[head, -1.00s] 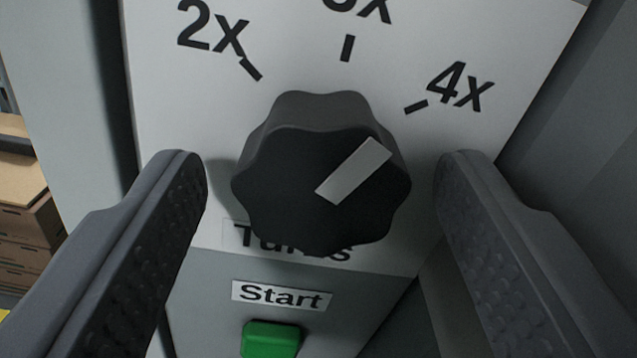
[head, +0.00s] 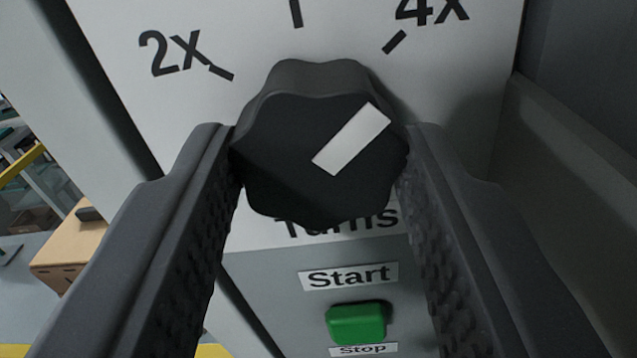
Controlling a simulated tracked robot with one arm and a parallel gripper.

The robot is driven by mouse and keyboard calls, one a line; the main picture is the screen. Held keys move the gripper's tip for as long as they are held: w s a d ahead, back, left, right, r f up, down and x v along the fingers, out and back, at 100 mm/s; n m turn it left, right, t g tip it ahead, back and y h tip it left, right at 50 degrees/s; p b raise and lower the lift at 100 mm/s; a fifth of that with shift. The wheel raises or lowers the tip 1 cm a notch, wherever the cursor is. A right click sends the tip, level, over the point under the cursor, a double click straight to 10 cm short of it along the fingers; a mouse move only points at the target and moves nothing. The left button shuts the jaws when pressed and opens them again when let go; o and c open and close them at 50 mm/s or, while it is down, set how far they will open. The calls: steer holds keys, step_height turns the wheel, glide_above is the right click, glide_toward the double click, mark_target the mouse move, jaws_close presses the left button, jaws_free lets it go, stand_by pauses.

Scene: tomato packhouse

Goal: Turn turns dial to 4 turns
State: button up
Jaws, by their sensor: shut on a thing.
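The turns dial (head: 290,160) is a black lobed knob with a white pointer bar on a white panel, in the middle of the head view. Its pointer slants up and right, toward the 4x mark (head: 395,41) at the upper right. The 2x mark (head: 222,73) is at the upper left, and another tick stands at the top between them, its label cut off. My gripper (head: 318,150) is shut on the dial, one finger on its left side and one on its right. The "Turns" label below the dial is partly hidden by the dial and the right finger.
A green Start button (head: 356,323) sits below the dial, with a Stop label (head: 362,350) under it at the picture's bottom edge. A cardboard box (head: 65,255) stands at the far left, beyond the panel. A grey housing wall rises at the right.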

stand_by(0.3)
steer(key=o, duration=1)
